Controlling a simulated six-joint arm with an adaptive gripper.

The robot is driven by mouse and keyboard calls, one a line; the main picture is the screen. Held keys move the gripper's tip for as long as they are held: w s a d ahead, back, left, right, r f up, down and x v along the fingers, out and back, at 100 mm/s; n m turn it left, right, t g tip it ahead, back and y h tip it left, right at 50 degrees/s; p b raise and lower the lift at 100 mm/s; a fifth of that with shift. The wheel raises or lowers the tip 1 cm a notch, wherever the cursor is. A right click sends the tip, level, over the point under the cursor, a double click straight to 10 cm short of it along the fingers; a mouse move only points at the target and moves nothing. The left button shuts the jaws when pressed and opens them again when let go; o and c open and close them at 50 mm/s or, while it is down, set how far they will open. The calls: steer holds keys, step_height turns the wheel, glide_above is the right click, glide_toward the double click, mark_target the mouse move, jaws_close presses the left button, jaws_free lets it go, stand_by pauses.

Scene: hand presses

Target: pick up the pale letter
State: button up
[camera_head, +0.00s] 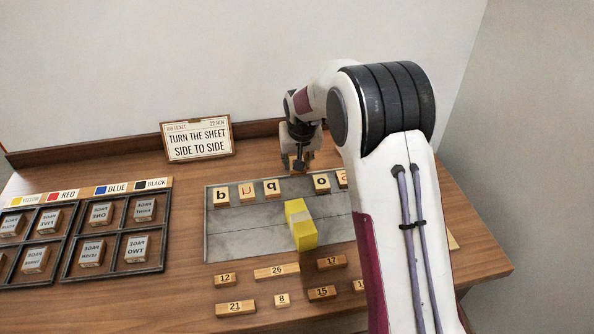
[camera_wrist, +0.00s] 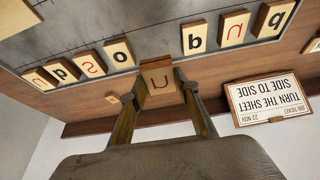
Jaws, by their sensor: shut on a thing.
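My gripper (camera_head: 298,160) is at the back edge of the grey plate (camera_head: 225,240). It is shut on a light wooden letter tile (camera_wrist: 158,84), which sits between both fingers in the wrist view. The tile's face carries a reddish-brown U-like or n-like letter, upside down or not I cannot tell. In the head view the tile is mostly hidden by the fingers. It is in line with a gap in the letter row, between the q tile (camera_head: 271,188) and the o tile (camera_head: 321,184). I cannot tell how far it is off the surface.
Other letter tiles, such as b (camera_head: 221,195) and a red-lettered U (camera_head: 248,192), stand along the plate's back. A yellow block (camera_head: 303,236) lies mid-plate. Numbered wooden pieces (camera_head: 277,271) lie in front. A ticket sign (camera_head: 197,140) stands at the back left; compartment trays (camera_head: 108,268) are left.

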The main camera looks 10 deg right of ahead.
steer(key=shift+r, duration=0.75)
steer(key=shift+d, duration=0.5)
steer(key=s+d+m, duration=0.1)
steer(key=s+d, duration=0.4)
steer(key=d, duration=0.4)
steer(key=s+d+m+h, duration=0.1)
steer(key=s+d+m, duration=0.1)
steer(key=s+d, duration=0.3)
steer(key=s+d+m, duration=0.1)
steer(key=s+d, duration=0.4)
steer(key=d, duration=0.9)
steer(key=shift+r+g, duration=0.3)
steer(key=shift+r, duration=0.1)
steer(key=shift+s+h, duration=0.1)
steer(key=shift+h, duration=0.2)
steer(key=shift+f, duration=0.1)
